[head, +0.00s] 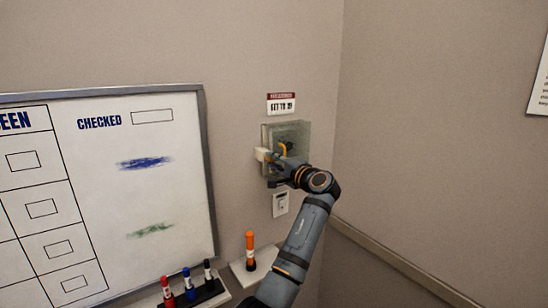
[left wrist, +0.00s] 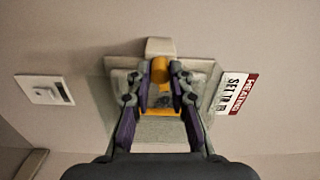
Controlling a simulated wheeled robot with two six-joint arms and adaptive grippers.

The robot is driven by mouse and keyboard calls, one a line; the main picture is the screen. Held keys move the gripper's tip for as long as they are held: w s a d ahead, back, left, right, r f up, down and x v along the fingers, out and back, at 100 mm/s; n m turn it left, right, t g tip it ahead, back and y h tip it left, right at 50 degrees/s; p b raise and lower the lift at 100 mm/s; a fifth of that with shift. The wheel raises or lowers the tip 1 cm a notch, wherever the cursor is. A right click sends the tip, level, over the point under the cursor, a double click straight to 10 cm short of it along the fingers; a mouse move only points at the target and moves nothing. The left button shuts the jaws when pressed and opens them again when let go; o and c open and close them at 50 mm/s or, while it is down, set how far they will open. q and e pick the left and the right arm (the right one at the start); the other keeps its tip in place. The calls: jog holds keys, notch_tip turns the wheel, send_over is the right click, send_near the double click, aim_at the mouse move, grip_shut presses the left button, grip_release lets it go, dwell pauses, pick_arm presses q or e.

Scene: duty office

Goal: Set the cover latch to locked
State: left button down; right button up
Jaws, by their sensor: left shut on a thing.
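A clear cover box (head: 301,130) is fixed to the wall right of the whiteboard. A cream block (head: 261,154) sits at its left edge and also shows in the left wrist view (left wrist: 160,46). My left gripper (head: 281,163) is at the cover's lower left, its fingers partly hiding it. In the left wrist view my left gripper (left wrist: 160,76) is shut on an orange piece, which looks like the cover latch (left wrist: 160,68), beside the cream block. I cannot tell the latch's exact setting. My right gripper is not in view.
A heating sign (head: 281,103) is above the cover and a white wall plate (head: 280,204) below it. The framed whiteboard (head: 150,190) is at left. An orange marker (head: 250,248) stands on a small shelf, with several markers in a black holder (head: 205,293) nearby.

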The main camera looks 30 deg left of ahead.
pick_arm(q)
jog(key=shift+m+p, duration=0.7)
jog(key=shift+m, duration=0.5)
jog(key=c, duration=1.5)
grip_release()
jog(key=shift+d, duration=0.15)
jog(key=v, duration=1.1)
jog(key=shift+s+d+f, duration=0.1)
jog(key=shift+s+d, duration=0.05)
jog(key=shift+d, duration=0.2)
